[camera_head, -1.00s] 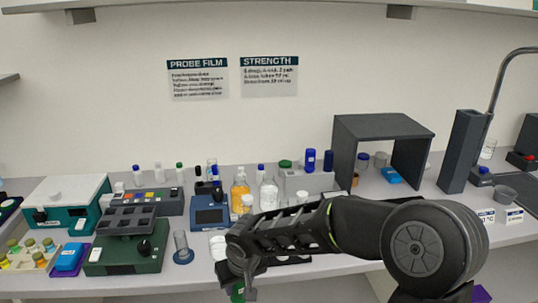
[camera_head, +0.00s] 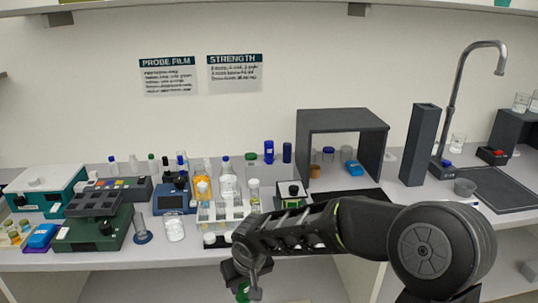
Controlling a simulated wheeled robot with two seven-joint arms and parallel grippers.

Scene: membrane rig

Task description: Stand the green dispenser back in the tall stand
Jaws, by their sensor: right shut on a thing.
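My right gripper (camera_head: 248,284) hangs in front of the bench's front edge, at the bottom of the head view. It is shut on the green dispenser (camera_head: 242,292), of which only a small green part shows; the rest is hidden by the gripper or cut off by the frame. The tall stand (camera_head: 420,146) appears to be the dark grey upright column at the right of the bench, left of the tap. It is well to the right of and behind my gripper. My left gripper is out of view.
My right forearm hides part of the bench front. A dark open-fronted shelter (camera_head: 343,120) stands left of the tall stand. A white rack (camera_head: 222,214) and several bottles crowd the middle. A sink (camera_head: 500,190) with a tap (camera_head: 455,100) is at the right.

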